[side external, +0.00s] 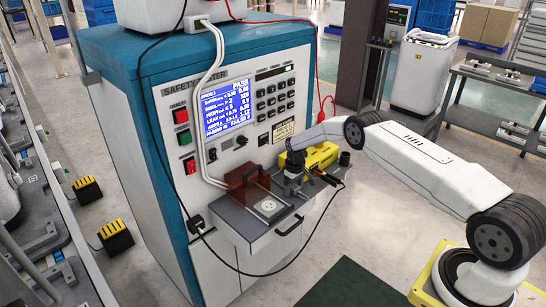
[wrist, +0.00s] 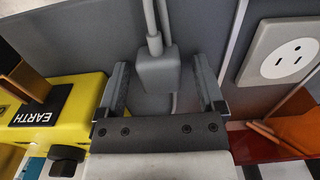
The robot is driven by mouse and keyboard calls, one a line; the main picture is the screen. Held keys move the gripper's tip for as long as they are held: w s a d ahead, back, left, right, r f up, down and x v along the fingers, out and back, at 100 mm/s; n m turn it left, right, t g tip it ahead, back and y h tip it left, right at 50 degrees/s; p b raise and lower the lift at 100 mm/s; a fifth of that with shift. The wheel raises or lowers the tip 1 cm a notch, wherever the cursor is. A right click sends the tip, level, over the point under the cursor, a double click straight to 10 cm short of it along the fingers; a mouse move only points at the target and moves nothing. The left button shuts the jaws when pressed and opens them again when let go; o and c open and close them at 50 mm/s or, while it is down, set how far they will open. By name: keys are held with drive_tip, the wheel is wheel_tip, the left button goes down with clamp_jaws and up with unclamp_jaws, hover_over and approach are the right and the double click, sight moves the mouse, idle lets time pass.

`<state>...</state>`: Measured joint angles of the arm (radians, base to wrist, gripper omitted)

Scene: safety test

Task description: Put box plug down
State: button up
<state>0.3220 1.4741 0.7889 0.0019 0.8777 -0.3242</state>
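The box plug (wrist: 158,72) is a grey block with two cords at its far end, in the middle of the wrist view. My gripper (wrist: 160,66) has its fingers apart on either side of the plug, with a gap visible on both sides. It looks open around the plug, not pressed on it. In the side view, my gripper (side external: 293,188) is low over the grey shelf of the tester; the plug cannot be made out there. A white socket plate (side external: 268,206) is set in the shelf beside my gripper, and it also shows at right in the wrist view (wrist: 286,52).
A yellow box (side external: 321,157) stands behind my gripper; its black EARTH label (wrist: 40,112) shows in the wrist view. A brown-red lidded box (side external: 248,184) is on the shelf's left. The tester screen (side external: 226,107) reads PASS. A black cable hangs in front.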

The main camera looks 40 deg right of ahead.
sight(294, 186)
drive_tip(key=shift+r, duration=0.1)
wheel_tip(294, 186, up, 13)
idle(1.0)
idle(0.5)
drive_tip(key=s+a+r+t, duration=0.1)
drive_tip(key=s+a+r, duration=0.8)
drive_tip(key=s+a, duration=0.15)
drive_tip(key=s+a+r, duration=0.1)
drive_tip(key=s+a, duration=0.3)
drive_tip(key=s, duration=0.5)
drive_tip(key=s+a+r+t, duration=0.1)
drive_tip(key=s+a, duration=0.3)
drive_tip(key=s, duration=0.5)
drive_tip(key=shift+s+a+r+t, duration=0.15)
drive_tip(key=shift+s+a+t, duration=0.05)
drive_tip(key=shift+a+t, duration=0.1)
